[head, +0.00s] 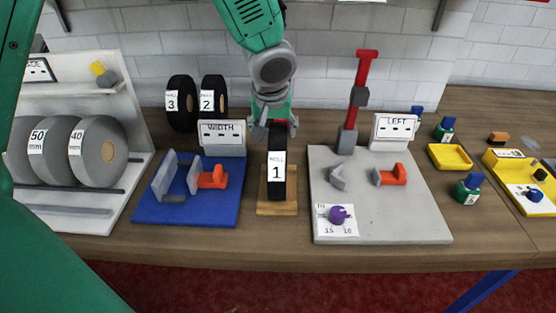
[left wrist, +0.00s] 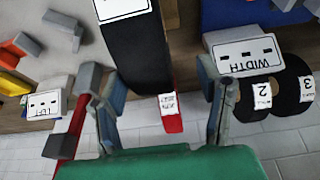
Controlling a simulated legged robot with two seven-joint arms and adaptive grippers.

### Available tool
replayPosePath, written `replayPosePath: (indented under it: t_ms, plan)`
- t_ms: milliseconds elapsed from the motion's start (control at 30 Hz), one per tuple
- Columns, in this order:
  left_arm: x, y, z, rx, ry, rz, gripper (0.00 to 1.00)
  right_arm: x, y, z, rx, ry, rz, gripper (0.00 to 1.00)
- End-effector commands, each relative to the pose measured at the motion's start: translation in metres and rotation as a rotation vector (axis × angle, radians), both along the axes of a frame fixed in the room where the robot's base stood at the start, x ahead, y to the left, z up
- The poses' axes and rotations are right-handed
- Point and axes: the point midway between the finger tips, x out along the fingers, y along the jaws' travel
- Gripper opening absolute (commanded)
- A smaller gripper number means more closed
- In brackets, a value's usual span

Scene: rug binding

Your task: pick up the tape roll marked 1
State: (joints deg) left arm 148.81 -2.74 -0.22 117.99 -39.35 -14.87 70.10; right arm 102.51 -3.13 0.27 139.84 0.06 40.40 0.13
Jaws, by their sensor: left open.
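The tape roll marked 1 (head: 277,190) is black with a white label and stands upright on a small wooden stand (head: 277,208), between the blue plate and the grey board. My left gripper (head: 271,122) is open just above and behind the roll's top, pointing down. In the left wrist view the black roll (left wrist: 142,50) lies between the lines of the open fingers (left wrist: 160,78), with room on both sides. I cannot tell whether a finger touches it. A red part with a white label shows beyond it. My right gripper is not in view.
The blue WIDTH plate (head: 190,215) is left of the stand. The grey board (head: 400,225) with a red-handled lever (head: 361,80) is close on the right. Grey rolls (head: 105,155) stand far left.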

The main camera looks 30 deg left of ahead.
Motion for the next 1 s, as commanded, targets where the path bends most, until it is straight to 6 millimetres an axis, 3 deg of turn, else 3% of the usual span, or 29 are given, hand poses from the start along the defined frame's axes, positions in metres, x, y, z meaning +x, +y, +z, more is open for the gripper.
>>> replayPosePath:
  t_ms: [200, 500, 533, 600, 700, 1000]
  plan:
    - [0.014, -0.003, -0.027, 0.007, 0.002, -0.002, 0.6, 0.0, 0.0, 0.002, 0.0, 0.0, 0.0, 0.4]
    - [0.015, -0.002, -0.03, 0.008, -0.001, -0.001, 0.6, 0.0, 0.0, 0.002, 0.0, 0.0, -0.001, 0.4]
    - [0.015, -0.001, -0.031, 0.006, -0.001, -0.001, 0.53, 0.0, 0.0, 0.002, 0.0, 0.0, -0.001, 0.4]
    - [0.015, 0.0, -0.031, 0.005, -0.001, -0.002, 0.29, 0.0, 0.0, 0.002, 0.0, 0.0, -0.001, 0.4]
    - [0.016, 0.003, -0.032, 0.002, 0.0, -0.001, 0.0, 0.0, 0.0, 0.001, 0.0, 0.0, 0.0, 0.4]
    - [0.016, 0.002, -0.033, 0.005, 0.003, 0.0, 0.0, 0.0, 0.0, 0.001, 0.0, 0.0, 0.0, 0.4]
